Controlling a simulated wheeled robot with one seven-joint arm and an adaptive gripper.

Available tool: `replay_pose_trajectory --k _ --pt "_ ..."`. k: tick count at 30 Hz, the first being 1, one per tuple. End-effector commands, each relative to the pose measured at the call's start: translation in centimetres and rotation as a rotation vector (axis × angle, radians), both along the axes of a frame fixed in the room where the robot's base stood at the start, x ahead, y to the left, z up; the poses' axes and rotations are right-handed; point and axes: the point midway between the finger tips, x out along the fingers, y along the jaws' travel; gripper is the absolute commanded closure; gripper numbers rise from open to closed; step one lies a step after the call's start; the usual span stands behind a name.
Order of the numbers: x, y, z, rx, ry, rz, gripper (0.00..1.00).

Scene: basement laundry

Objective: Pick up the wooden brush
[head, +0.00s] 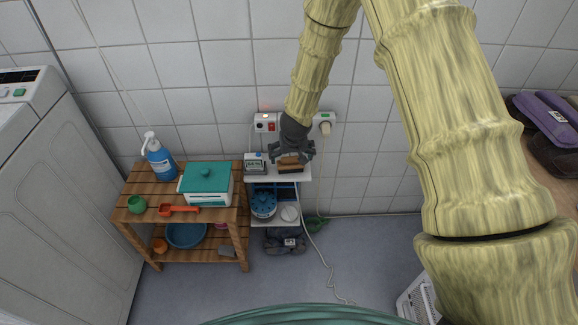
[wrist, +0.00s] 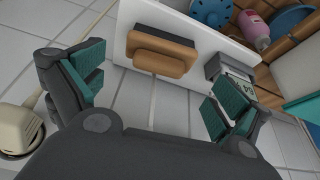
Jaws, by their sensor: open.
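The wooden brush (head: 290,164) lies on the small white shelf (head: 295,176) against the tiled wall, brown with a darker part along one side. It also shows in the wrist view (wrist: 162,54), near the shelf's edge. My gripper (head: 291,155) is at the brush in the head view and partly covers it. In the wrist view my gripper (wrist: 155,90) has its two teal-padded fingers spread wide. The brush appears between and beyond the fingers, with no finger visibly touching it.
A small device with a display (head: 255,163) stands left of the brush, close to one finger in the wrist view. A wooden rack (head: 181,222) with a spray bottle (head: 158,157) stands left.

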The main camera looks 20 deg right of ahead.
Motion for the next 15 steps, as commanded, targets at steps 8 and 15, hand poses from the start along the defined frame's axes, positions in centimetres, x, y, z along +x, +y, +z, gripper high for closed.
replay_pose_trajectory --k 8,15 --pt "1.6 -0.3 -3.1 0.0 0.0 -0.001 0.0" --pt "2.3 -0.4 -4.4 0.0 -0.002 -0.002 0.0"
